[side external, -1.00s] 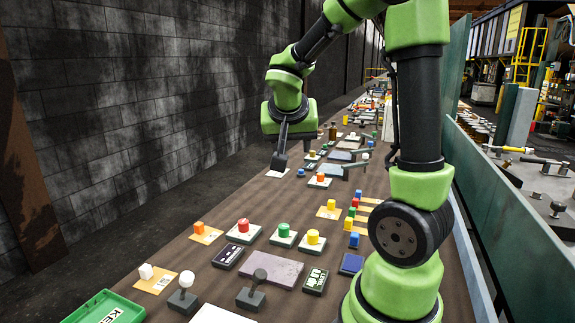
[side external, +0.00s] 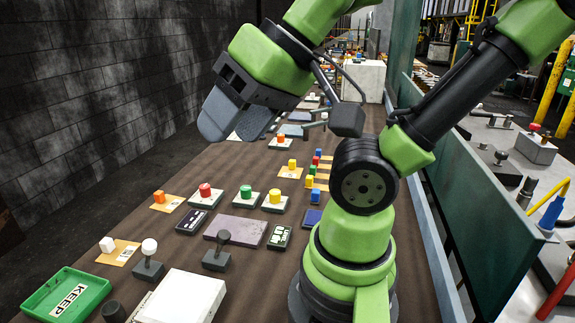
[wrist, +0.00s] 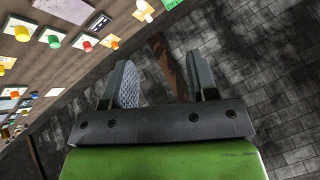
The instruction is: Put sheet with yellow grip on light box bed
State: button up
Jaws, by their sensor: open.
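A tan sheet with a yellow grip block (side external: 291,165) lies flat on the brown table, beyond the row of button boxes in the side view. A white, flat-topped box (side external: 185,297), which looks like the light box, stands at the front edge of the picture, partly cut off. No sheet shows on its visible top. My gripper (side external: 235,120) is raised high at the left side of the table, tilted, with its fingers apart and nothing between them. The wrist view shows the same open fingers (wrist: 162,85) with floor and wall behind.
Other tan sheets carry an orange block (side external: 158,197) and a white block (side external: 107,244). A green KEEP tray (side external: 68,296) is at the front left. Red, green and yellow button boxes, a dark lever (side external: 220,250) and a purple-grey plate (side external: 236,230) crowd the middle.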

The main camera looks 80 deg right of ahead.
jog(key=w+d+f+n+g+h, duration=0.1)
jog(key=w+d+n+g+h, duration=0.15)
jog(key=d, duration=0.45)
jog(key=w+d+f+n+g+h, duration=0.1)
jog(key=w+d+n+h, duration=0.1)
jog(key=w+d+h, duration=0.35)
jog(key=n+g+h, duration=0.3)
jog(key=n+g, duration=0.1)
jog(key=n, duration=1.4)
send_over(292, 163)
jog(key=a, duration=0.5)
jog(key=shift+m, duration=0.25)
notch_tip(292, 163, down, 24)
jog(key=shift+w+a+r, duration=0.1)
jog(key=shift+w+a, duration=0.05)
jog(key=shift+x, duration=3.25)
jog(key=shift+c, duration=0.4)
jog(key=shift+r, duration=0.1)
grip_shut()
